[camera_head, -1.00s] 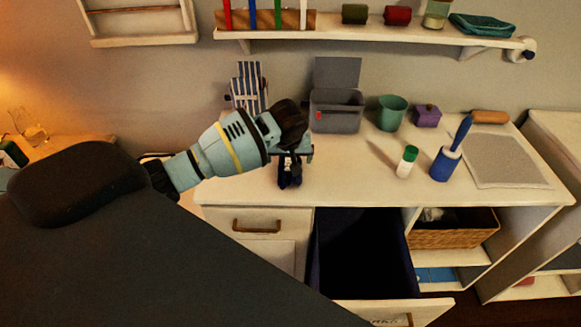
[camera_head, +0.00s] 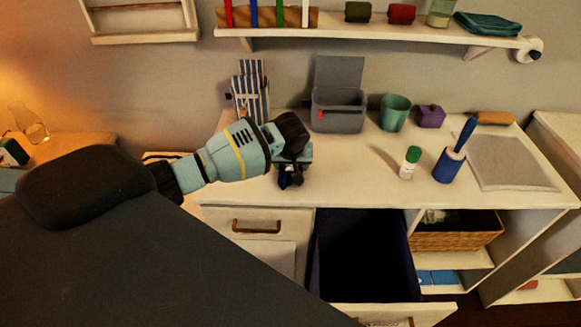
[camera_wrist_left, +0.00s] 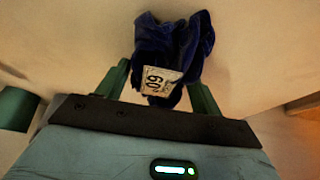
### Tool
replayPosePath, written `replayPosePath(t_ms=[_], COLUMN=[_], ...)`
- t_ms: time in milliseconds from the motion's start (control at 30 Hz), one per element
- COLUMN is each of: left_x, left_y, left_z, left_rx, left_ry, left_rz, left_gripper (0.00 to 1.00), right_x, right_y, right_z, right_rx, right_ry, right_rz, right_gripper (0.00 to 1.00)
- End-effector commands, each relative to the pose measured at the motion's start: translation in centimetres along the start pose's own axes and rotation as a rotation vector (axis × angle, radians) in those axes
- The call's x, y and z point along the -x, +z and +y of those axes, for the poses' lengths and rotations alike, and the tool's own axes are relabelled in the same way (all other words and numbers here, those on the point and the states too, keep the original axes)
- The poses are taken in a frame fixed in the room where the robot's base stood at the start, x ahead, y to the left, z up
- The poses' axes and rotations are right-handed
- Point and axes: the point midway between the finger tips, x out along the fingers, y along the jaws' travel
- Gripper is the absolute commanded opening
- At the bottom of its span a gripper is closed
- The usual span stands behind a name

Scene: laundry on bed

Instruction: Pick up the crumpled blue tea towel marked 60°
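The crumpled dark blue tea towel (camera_wrist_left: 178,45) lies on the white desktop in the left wrist view. Its white tag (camera_wrist_left: 160,80) reads 60, seen upside down. My left gripper (camera_wrist_left: 163,92) is open, with its two green fingers on either side of the towel's near end and small gaps showing beside the cloth. In the head view my left gripper (camera_head: 291,180) is low over the desk near its front left part, and it hides most of the towel. I cannot tell whether the fingers touch the cloth. My right gripper is not in view.
Behind stand a striped folded item (camera_head: 250,95), a grey bin (camera_head: 338,112) and a green cup (camera_head: 394,113). A green-capped bottle (camera_head: 409,163) and a blue-handled brush in its holder (camera_head: 450,163) stand right. An open drawer (camera_head: 365,255) juts out below the desk.

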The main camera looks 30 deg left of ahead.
Motion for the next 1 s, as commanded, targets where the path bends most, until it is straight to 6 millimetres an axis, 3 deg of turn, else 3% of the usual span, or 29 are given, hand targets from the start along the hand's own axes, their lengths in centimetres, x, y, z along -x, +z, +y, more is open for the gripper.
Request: replayPosePath(t_ms=[133, 467, 767, 1000], left_x=[0.0, 0.3, 3.3, 5.5], left_y=[0.0, -0.1, -1.5, 2.1], left_z=[0.0, 0.0, 0.1, -1.6], left_rx=[0.000, 0.000, 0.002, -0.002], left_ry=[0.000, 0.000, 0.003, 0.003], left_rz=[0.000, 0.000, 0.003, 0.004], left_gripper=[0.42, 0.42, 0.42, 0.42], right_x=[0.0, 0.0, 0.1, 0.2], right_y=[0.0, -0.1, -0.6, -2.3], right_z=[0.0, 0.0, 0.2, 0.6], right_rx=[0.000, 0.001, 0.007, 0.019], right_ry=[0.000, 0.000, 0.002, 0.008], right_rz=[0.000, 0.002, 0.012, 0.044], right_gripper=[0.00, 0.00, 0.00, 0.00])
